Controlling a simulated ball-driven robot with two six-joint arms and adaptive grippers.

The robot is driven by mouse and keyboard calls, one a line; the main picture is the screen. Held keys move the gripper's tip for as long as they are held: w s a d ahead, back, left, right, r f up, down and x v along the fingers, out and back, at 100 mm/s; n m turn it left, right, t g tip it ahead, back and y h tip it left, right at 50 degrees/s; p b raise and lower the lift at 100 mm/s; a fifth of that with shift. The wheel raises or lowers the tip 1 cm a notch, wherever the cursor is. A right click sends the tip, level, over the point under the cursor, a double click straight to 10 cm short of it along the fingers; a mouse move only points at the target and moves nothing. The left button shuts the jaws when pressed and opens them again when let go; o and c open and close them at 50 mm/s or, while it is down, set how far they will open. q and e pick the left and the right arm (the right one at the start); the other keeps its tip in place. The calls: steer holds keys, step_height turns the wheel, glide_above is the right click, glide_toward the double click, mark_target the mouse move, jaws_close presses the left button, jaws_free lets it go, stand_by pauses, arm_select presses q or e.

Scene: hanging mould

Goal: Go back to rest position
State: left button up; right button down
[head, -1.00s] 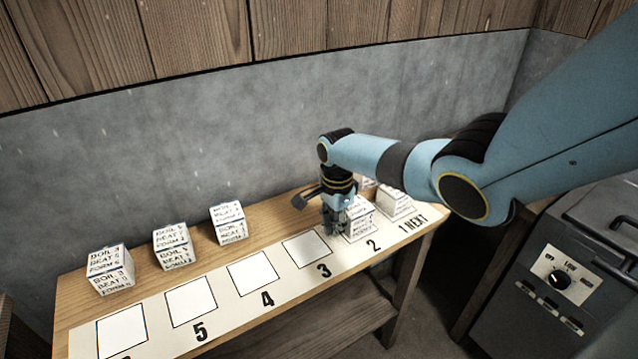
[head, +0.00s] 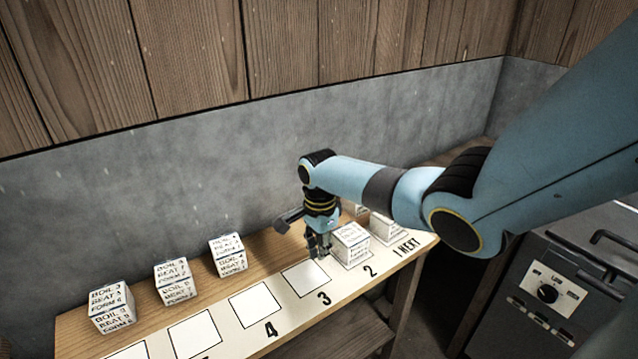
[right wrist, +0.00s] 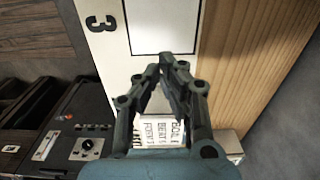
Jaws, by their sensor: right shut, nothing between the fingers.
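My right gripper (head: 319,254) is shut and empty. It hangs above the wooden table (head: 80,322), near the blank square numbered 3, just left of a white lettered cube (head: 351,240) on square 2. In the right wrist view its closed fingertips (right wrist: 168,62) point at the edge of the blank square (right wrist: 160,28), and the lettered cube (right wrist: 162,134) shows between and behind the fingers. My right arm reaches in from the right. My left gripper is not in view.
White lettered cubes stand along the back left of the table, at left (head: 111,306), middle (head: 175,283) and right (head: 228,255). Another cube (head: 383,228) stands by square 1, partly behind my arm. A dark machine with a dial (head: 548,293) is at right. A grey wall (head: 130,190) rises behind.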

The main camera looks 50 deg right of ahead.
step_height(320, 180, up, 6)
steer(key=s+a+r+n+t, duration=0.1)
steer(key=s+a+n, duration=0.9)
steer(key=a+n, duration=0.1)
steer(key=s+a+r+n+t, duration=0.3)
steer(key=s+a+r+n, duration=0.3)
steer(key=s+r+n, duration=0.5)
step_height(320, 180, down, 35)
steer(key=s+d+g+b, duration=0.2)
steer(key=s+b, duration=0.1)
steer(key=b, duration=0.6)
arm_select(q)
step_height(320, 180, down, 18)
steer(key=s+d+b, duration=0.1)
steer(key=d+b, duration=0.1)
steer(key=b, duration=0.6)
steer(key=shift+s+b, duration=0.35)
arm_select(e)
steer(key=s+f, duration=0.9)
steer(key=f, duration=0.3)
steer(key=s+d+f+m+g, duration=0.1)
steer(key=s+f, duration=0.8)
steer(key=f, duration=0.4)
steer(key=shift+s+d+f+h, duration=0.2)
steer(key=shift+s+d+h, duration=0.05)
steer(key=shift+s+h, duration=0.15)
